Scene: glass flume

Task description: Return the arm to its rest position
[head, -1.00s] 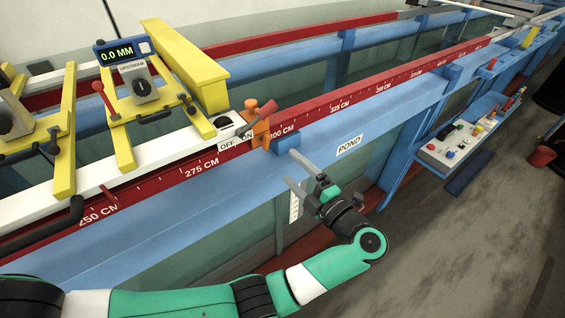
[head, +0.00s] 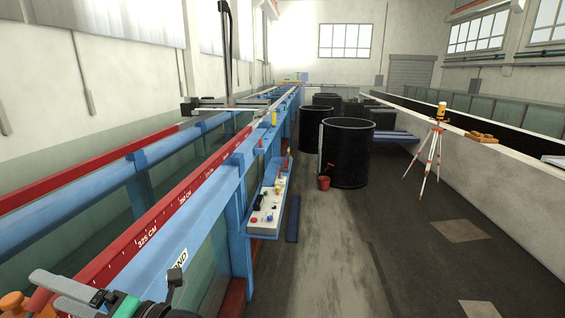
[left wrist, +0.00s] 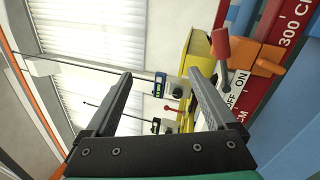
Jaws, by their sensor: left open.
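My left gripper (head: 48,292) shows at the bottom left corner of the head view, beside the flume's blue rail; only its grey fingers and a bit of green and black wrist show there. In the left wrist view its two dark fingers (left wrist: 160,76) are spread apart with nothing held between them. The rest of my left arm is out of the head view. My right gripper is not in view.
The flume's red scale rail (head: 165,222) runs away along the left. A control tray (head: 265,218) with several buttons hangs on its side. The floor (head: 370,250) between is largely clear.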

